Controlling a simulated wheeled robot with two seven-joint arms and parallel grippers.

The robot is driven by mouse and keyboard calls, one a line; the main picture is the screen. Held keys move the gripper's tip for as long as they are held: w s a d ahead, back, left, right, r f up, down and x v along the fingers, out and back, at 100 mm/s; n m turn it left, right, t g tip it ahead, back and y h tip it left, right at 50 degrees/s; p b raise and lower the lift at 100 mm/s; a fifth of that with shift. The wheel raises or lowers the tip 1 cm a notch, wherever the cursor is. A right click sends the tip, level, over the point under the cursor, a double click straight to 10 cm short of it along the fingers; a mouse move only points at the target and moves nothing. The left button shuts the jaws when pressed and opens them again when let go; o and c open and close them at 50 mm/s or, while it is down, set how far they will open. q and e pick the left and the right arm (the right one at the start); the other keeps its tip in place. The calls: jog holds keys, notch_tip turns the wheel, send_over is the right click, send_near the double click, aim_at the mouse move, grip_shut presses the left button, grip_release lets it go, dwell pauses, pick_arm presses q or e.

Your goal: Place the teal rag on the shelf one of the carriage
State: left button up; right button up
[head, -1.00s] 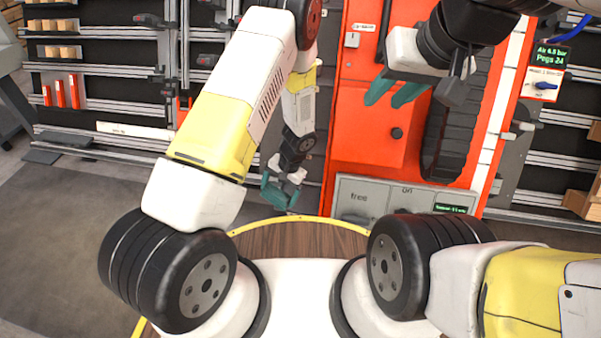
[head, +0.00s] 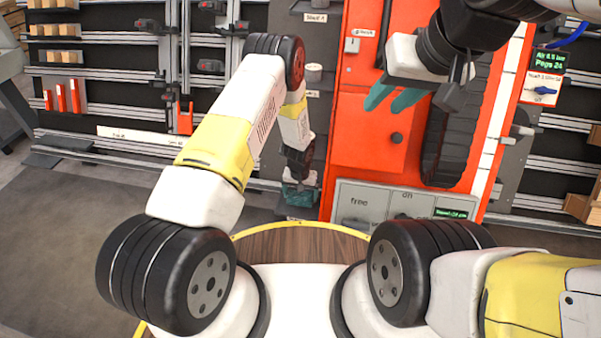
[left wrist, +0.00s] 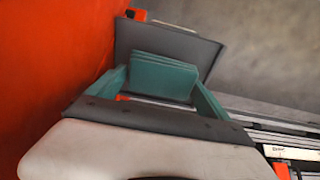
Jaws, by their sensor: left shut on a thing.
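My left gripper (head: 300,195) is shut on the teal rag, low in front of the dark grey column left of the orange frame. In the left wrist view the teal rag (left wrist: 163,76) shows as a folded, layered piece between the teal fingers. A dark grey plate (left wrist: 195,45) lies just beyond it; whether the rag touches this plate I cannot tell. The carriage's shelves appear to be the grey ledges on this column, one labelled Shelf A (head: 316,17). No shelf one label is readable. My right gripper (head: 393,98) is open and empty before the orange frame.
The orange frame (head: 368,130) stands right beside my left gripper and fills the left of the wrist view. A grey panel (head: 375,205) marked free and on sits low on it. Rail racks (head: 100,100) with small blocks stand at the left. The floor at left is clear.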

pick_arm(q)
notch_tip(320, 180, down, 2)
jog(key=o, duration=0.9)
notch_tip(320, 180, up, 12)
jog(key=s, duration=0.1)
notch_tip(320, 180, up, 14)
send_over(300, 198)
jog(key=a, duration=0.3)
jog(key=s+a+r+n+t+h, duration=0.1)
jog(key=s+a+r, duration=0.1)
jog(key=r, duration=0.6)
jog(key=s+a+r+t, duration=0.1)
jog(key=s+a+r, duration=0.15)
jog(key=r, duration=0.65)
jog(key=s+a+r+t, duration=0.1)
jog(key=s+a+r, duration=0.1)
jog(key=s+r, duration=0.3)
jog(key=s+a+r+t, duration=0.1)
jog(key=s+r, duration=0.3)
jog(key=s, duration=0.5)
jog(key=s+a+r+h, duration=0.1)
jog(key=s+a+r, duration=0.2)
jog(key=s+r, duration=0.2)
jog(key=shift+s+a+r+n+t, duration=0.15)
jog(key=shift+s+r+t, duration=0.05)
jog(key=shift+s, duration=0.4)
jog(key=shift+s+a+r+n+t, duration=0.15)
jog(key=shift+s+t, duration=0.05)
jog(key=shift+s, duration=0.4)
